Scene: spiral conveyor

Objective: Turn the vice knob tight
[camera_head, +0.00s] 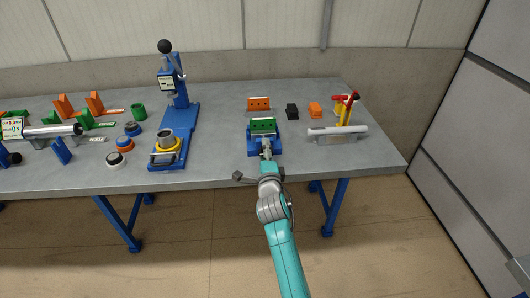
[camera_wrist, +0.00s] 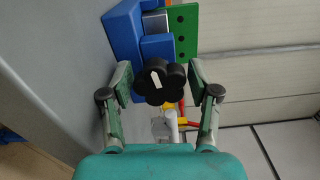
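The vice is a blue block (camera_head: 256,149) near the front edge of the table, with a green plate (camera_head: 263,126) with holes at its top. In the wrist view the blue vice body (camera_wrist: 123,40) and the green plate (camera_wrist: 182,32) lie ahead. The vice knob (camera_wrist: 158,82) is black and lobed with a white mark. My gripper (camera_wrist: 158,75) is open, with one finger on each side of the knob and a visible gap on both sides. In the head view my gripper (camera_head: 267,155) is at the front of the vice and hides the knob.
An orange block (camera_head: 259,104) stands behind the vice. A blue press (camera_head: 176,115) stands to the left. The floor in front of the table is clear.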

